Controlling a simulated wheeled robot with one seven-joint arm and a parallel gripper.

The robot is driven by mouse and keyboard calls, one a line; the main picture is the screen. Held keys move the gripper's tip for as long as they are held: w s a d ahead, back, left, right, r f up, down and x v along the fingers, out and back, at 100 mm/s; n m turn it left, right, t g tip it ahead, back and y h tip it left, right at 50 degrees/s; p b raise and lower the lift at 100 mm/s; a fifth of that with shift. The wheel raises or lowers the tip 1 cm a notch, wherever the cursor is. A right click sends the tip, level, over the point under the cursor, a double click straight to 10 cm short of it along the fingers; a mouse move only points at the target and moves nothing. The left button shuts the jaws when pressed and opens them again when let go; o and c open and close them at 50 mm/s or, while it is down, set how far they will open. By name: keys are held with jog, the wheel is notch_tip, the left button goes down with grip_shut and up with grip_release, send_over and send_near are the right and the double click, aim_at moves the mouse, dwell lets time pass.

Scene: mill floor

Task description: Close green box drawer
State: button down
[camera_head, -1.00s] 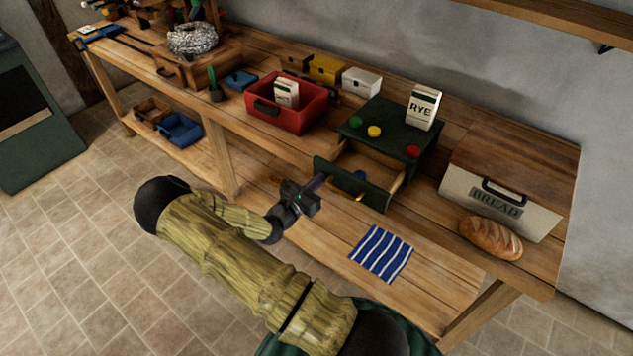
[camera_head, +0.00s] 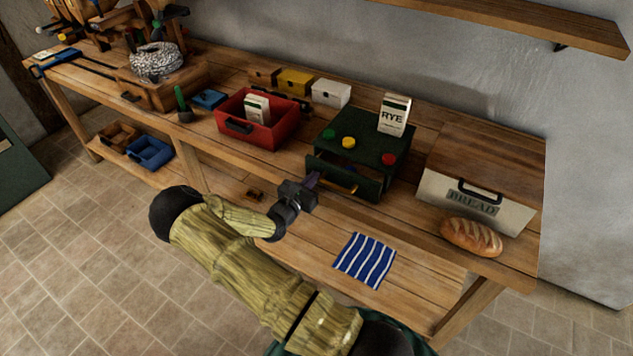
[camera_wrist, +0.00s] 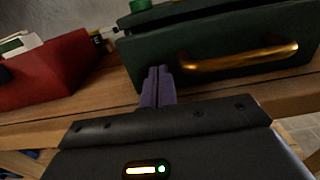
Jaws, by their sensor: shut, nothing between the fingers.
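The green box (camera_head: 355,133) stands on the workbench with a white RYE packet (camera_head: 394,115) and green, yellow and red round pieces on top. Its drawer (camera_head: 370,187) sticks out a little, with a narrow dark gap above its front. The brass handle (camera_wrist: 240,56) is on the drawer front. My gripper (camera_head: 313,179) is shut and empty, with its purple fingers at the left part of the drawer front. In the wrist view the fingertips (camera_wrist: 157,72) are against or very close to the front, left of the handle.
A red open box (camera_head: 262,131) with a packet stands left of the green box. A bread bin (camera_head: 475,200) and a loaf (camera_head: 471,237) are at the right. A striped blue cloth (camera_head: 364,260) lies on the lower shelf.

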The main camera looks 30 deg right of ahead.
dwell(0.4)
jog(key=shift+s+a+r, duration=0.1)
jog(key=shift+a, duration=0.35)
jog(key=v, duration=1.3)
jog(key=shift+s+b, duration=0.2)
jog(key=shift+b, duration=0.2)
jog(key=shift+w+d, duration=0.1)
jog(key=shift+d, duration=0.05)
jog(key=shift+w+a+r+g+y+b, duration=0.1)
jog(key=shift+w+r+g+y+b, duration=0.15)
jog(key=shift+r+y+b, duration=0.55)
jog(key=shift+w+a+r+g+y+b, duration=0.15)
jog(key=shift+r+g+y+b, duration=0.15)
jog(key=shift+b, duration=0.9)
jog(key=shift+w+a+r+g+y+b, duration=0.1)
jog(key=shift+w+r+g+y+b, duration=0.15)
jog(key=shift+r+y+b, duration=0.55)
jog(key=shift+d+f+h, duration=0.1)
jog(key=shift+f+h, duration=0.15)
jog(key=shift+h, duration=0.15)
